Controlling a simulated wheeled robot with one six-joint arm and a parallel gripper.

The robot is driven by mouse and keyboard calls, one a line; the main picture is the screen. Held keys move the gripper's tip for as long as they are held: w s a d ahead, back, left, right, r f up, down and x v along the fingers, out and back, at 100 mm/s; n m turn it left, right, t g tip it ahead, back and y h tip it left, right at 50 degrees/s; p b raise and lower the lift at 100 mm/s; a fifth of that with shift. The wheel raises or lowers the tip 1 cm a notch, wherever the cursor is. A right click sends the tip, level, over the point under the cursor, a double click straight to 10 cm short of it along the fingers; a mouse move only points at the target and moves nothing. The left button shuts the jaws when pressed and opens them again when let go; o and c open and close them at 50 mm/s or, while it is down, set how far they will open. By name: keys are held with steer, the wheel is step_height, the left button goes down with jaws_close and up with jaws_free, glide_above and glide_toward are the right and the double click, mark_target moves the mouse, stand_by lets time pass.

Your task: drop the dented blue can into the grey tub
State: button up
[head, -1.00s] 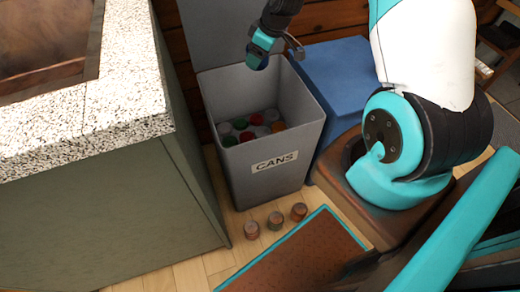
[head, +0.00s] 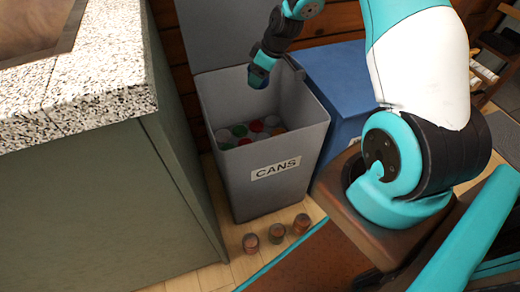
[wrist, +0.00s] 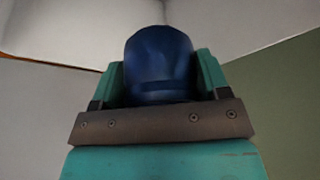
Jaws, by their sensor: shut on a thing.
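The dented blue can (wrist: 160,62) is held between my gripper's two fingers in the wrist view. In the head view my gripper (head: 259,77) hangs over the open mouth of the grey tub (head: 268,185), near its back and left part. The tub has a "CANS" label on its front, and several red, green and pale cans lie at its bottom. My gripper is shut on the blue can; in the head view the can itself is hard to make out against the gripper.
A blue bin (head: 345,85) stands right of the tub. A green cabinet with a speckled worktop (head: 75,90) stands at the left. Three small rusty cans (head: 276,232) are on the wooden floor in front of the tub. The tub's raised lid (head: 215,35) is behind it.

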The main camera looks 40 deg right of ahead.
steer(key=o, duration=1)
steer(key=shift+r, duration=0.1)
steer(key=p+v, duration=0.4)
steer(key=v, duration=1.3)
steer(key=shift+a+r, duration=0.1)
steer(key=shift+r, duration=0.1)
